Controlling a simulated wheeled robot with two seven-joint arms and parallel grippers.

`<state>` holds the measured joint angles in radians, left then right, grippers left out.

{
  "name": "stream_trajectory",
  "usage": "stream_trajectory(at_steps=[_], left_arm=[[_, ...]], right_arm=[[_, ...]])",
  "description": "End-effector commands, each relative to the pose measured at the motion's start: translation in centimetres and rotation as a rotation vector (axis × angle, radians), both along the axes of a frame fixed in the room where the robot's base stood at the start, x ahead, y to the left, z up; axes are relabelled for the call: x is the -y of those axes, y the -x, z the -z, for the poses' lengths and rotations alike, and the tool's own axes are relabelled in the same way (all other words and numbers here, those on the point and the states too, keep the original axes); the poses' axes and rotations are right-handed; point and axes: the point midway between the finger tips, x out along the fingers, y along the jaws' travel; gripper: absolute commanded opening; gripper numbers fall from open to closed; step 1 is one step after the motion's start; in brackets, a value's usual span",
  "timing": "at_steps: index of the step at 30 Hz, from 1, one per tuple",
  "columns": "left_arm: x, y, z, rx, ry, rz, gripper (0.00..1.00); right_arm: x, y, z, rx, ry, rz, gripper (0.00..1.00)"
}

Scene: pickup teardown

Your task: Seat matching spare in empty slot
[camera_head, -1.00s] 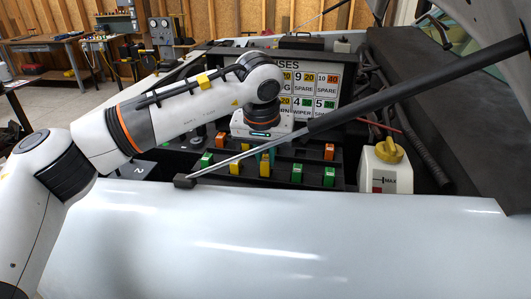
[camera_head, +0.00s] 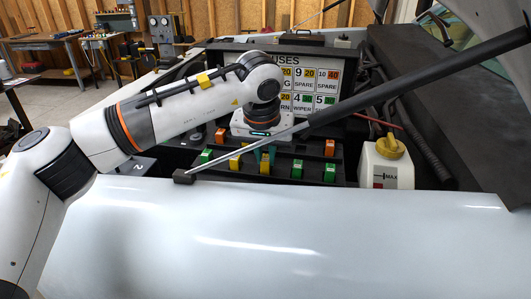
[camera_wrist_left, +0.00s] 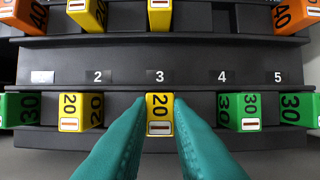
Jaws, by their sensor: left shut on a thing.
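My left gripper (camera_wrist_left: 159,127) reaches down into the black fuse box (camera_wrist_left: 245,55). Its teal fingers are shut on a yellow 20 fuse (camera_wrist_left: 159,112), one on each side. This fuse stands at the position marked 3 in the front row, roughly in line with its neighbours. Whether it is fully down cannot be told. My right gripper is not in view.
Another yellow 20 fuse (camera_wrist_left: 80,110) stands at 2, and green 30 fuses (camera_wrist_left: 239,110) flank the row. Orange and yellow fuses (camera_wrist_left: 159,15) stand in the row behind. A grey rod (camera_head: 245,151) crosses in front. A white reservoir (camera_head: 387,172) stands at right.

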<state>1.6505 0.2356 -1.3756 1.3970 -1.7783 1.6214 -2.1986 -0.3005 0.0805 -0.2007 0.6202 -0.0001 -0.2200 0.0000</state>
Motion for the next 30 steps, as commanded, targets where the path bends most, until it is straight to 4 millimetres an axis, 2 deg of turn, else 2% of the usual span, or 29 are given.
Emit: stream_trajectory(at_steps=[13, 14, 18, 26, 30], left_arm=[[0.0, 0.0, 0.4, 0.0, 0.0, 0.0, 0.0], [0.0, 0.0, 0.4, 0.0, 0.0, 0.0, 0.22], [0.0, 0.0, 0.4, 0.0, 0.0, 0.0, 0.42], [0.0, 0.0, 0.3, 0.0, 0.0, 0.0, 0.42], [0.0, 0.2, -0.6, 0.004, 0.001, -0.001, 0.42]], right_arm=[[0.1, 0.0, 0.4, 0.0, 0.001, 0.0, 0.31], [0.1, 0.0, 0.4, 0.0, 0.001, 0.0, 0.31], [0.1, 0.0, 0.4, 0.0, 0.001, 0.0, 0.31], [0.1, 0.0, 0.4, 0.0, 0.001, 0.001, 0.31], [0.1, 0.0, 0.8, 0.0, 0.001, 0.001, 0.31]])
